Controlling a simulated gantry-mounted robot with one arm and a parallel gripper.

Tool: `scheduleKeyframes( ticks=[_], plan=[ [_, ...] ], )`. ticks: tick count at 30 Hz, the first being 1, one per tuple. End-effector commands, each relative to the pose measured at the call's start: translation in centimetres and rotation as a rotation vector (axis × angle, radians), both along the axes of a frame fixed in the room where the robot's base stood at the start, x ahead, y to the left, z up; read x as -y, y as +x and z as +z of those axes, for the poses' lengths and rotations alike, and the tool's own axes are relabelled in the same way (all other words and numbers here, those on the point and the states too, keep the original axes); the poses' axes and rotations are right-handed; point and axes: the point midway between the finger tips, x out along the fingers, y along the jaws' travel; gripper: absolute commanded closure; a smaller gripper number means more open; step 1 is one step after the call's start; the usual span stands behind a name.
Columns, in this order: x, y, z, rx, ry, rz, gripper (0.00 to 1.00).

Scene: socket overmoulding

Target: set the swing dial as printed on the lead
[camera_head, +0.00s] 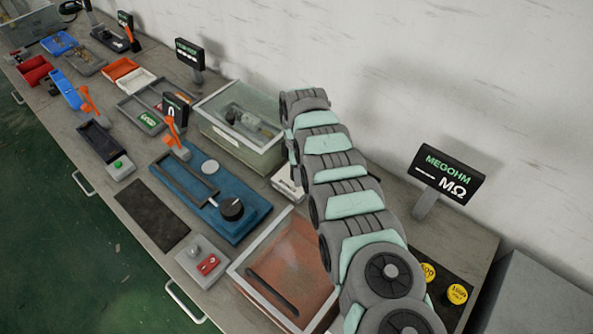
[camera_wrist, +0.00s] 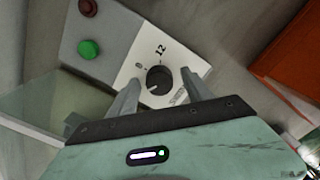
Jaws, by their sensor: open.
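The swing dial (camera_wrist: 159,79) is a small black knob on a white plate (camera_wrist: 137,65). A light pointer mark on the knob points toward the picture's lower left. My gripper (camera_wrist: 160,80) is open, its two fingers on either side of the knob; I cannot tell whether they touch it. In the head view my arm partly hides a small white unit (camera_head: 287,187) that appears to carry this dial. I cannot make out a printed lead.
A green button (camera_wrist: 89,49) and a dark red button (camera_wrist: 88,8) sit beside the plate. A clear-lidded box (camera_head: 240,128) and an orange-floored framed bin (camera_head: 262,240) flank the unit. A blue fixture (camera_head: 215,215) with a black knob lies left. A MEGOHM display (camera_head: 447,175) stands right.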

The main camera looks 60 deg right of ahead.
Motion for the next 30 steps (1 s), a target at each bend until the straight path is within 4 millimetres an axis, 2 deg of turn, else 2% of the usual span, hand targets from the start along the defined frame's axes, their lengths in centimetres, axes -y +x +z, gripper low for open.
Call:
scheduleKeyframes(
  ticks=[6, 27, 30],
  plan=[
    [0.01, 0.06, 0.08, 0.001, -0.001, 0.001, 0.43],
    [0.00, 0.08, 0.11, 0.001, 0.000, 0.001, 1.00],
    [-0.01, 0.08, 0.11, 0.001, 0.000, 0.000, 1.00]
  ],
)
